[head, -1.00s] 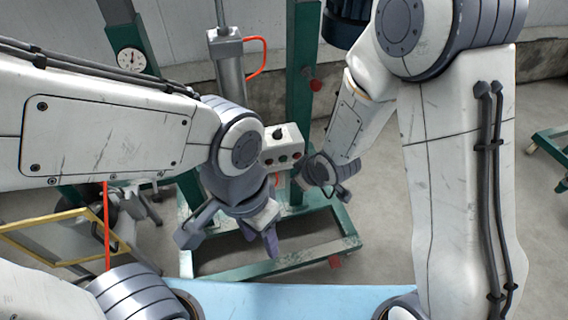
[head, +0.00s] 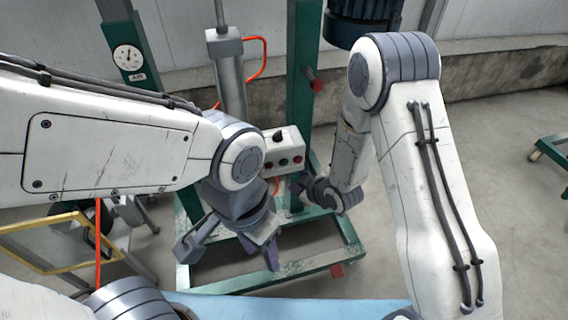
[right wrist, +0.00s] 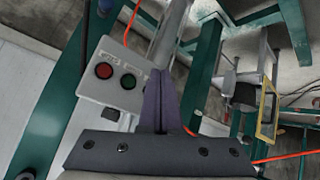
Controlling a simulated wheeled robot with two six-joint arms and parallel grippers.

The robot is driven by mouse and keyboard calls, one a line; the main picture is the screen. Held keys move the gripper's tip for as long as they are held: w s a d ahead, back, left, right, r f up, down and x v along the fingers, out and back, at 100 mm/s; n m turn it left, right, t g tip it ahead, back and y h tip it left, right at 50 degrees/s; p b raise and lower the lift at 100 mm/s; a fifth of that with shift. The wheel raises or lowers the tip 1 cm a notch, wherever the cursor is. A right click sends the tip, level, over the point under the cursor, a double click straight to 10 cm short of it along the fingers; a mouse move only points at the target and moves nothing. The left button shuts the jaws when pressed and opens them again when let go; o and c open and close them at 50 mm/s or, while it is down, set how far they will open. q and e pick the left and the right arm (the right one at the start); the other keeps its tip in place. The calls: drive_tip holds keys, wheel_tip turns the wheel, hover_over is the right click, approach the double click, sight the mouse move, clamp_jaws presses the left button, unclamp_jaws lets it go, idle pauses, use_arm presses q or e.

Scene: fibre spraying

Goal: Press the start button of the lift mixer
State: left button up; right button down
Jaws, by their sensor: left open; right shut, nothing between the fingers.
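My left gripper (head: 230,252) is open and empty, below the box.
The mixer's dark motor (head: 362,22) hangs at the top. A red hose (head: 262,58) loops beside the grey cylinder (head: 231,85). A light blue surface (head: 290,310) lies at the bottom.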

drive_tip(key=w+a, duration=0.2)
drive_tip(key=w, duration=0.4)
drive_tip(key=shift+w+p, duration=0.25)
drive_tip(key=shift+p, duration=0.05)
idle(1.8)
drive_tip(key=shift+w+a, duration=0.2)
drive_tip(key=shift+w, duration=0.2)
drive_tip(key=shift+w+a, duration=0.15)
drive_tip(key=shift+w, duration=0.3)
idle(0.4)
drive_tip(key=shift+s, duration=0.1)
drive_tip(key=shift+s+d, duration=0.3)
drive_tip(key=shift+s, duration=0.45)
drive_tip(key=s, duration=0.1)
drive_tip(key=s+d, duration=0.1)
drive_tip(key=s, duration=0.2)
drive_tip(key=shift+s+d+b, duration=0.3)
drive_tip(key=shift+s, duration=0.1)
